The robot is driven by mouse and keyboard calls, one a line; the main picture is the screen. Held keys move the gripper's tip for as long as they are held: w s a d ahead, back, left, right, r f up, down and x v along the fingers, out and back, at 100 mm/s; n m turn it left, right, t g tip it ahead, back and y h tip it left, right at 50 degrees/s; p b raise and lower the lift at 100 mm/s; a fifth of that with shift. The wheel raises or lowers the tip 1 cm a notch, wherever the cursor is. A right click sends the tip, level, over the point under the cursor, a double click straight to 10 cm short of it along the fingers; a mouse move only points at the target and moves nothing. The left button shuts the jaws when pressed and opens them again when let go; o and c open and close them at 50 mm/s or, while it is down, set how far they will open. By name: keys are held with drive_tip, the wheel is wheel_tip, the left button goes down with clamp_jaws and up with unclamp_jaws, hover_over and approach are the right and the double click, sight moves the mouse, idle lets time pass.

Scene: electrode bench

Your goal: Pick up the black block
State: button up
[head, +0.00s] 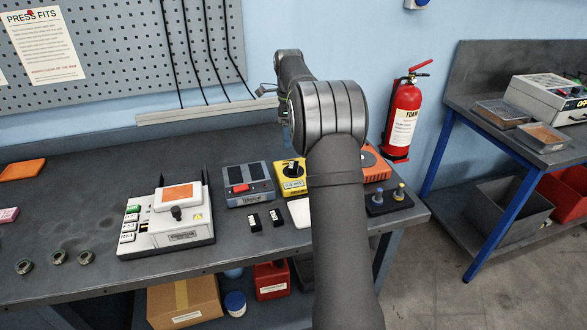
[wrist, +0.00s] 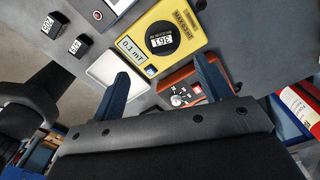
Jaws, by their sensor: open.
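Two small black blocks with white labels on top stand side by side on the grey bench, the left one (head: 254,222) and the right one (head: 275,218) in the head view. The wrist view also shows them at its upper left, one block (wrist: 54,25) farther out and the other (wrist: 79,46) closer in. I cannot tell which one is meant. My gripper (wrist: 161,66) is open and empty, its two blue fingers spread. It is apart from both blocks, which lie left of the fingers in the wrist view. In the head view my arm hides the fingers.
A yellow meter (head: 291,178), a grey device with a red button (head: 248,186) and a white control box (head: 168,222) surround the blocks. An orange device (wrist: 181,88) and a white pad (wrist: 108,70) show near my fingers. Clear bench lies at the left (head: 70,190).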

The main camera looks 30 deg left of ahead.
hover_over(293, 165)
drive_tip(key=f, duration=0.4)
drive_tip(key=a+f, duration=0.1)
drive_tip(key=f, duration=0.1)
drive_tip(key=shift+s+f, duration=0.25)
drive_tip(key=shift+f, duration=0.05)
drive_tip(key=shift+w+d+f, duration=0.1)
drive_tip(key=shift+d+f, duration=0.1)
drive_tip(key=shift+f, duration=0.65)
drive_tip(key=shift+w+d+f, duration=0.1)
drive_tip(key=shift+d+f, duration=0.05)
drive_tip(key=shift+f, duration=0.75)
drive_tip(key=shift+w+d+f, duration=0.1)
drive_tip(key=shift+d+f, duration=0.1)
drive_tip(key=shift+f, duration=0.65)
drive_tip(key=c, duration=1.4)
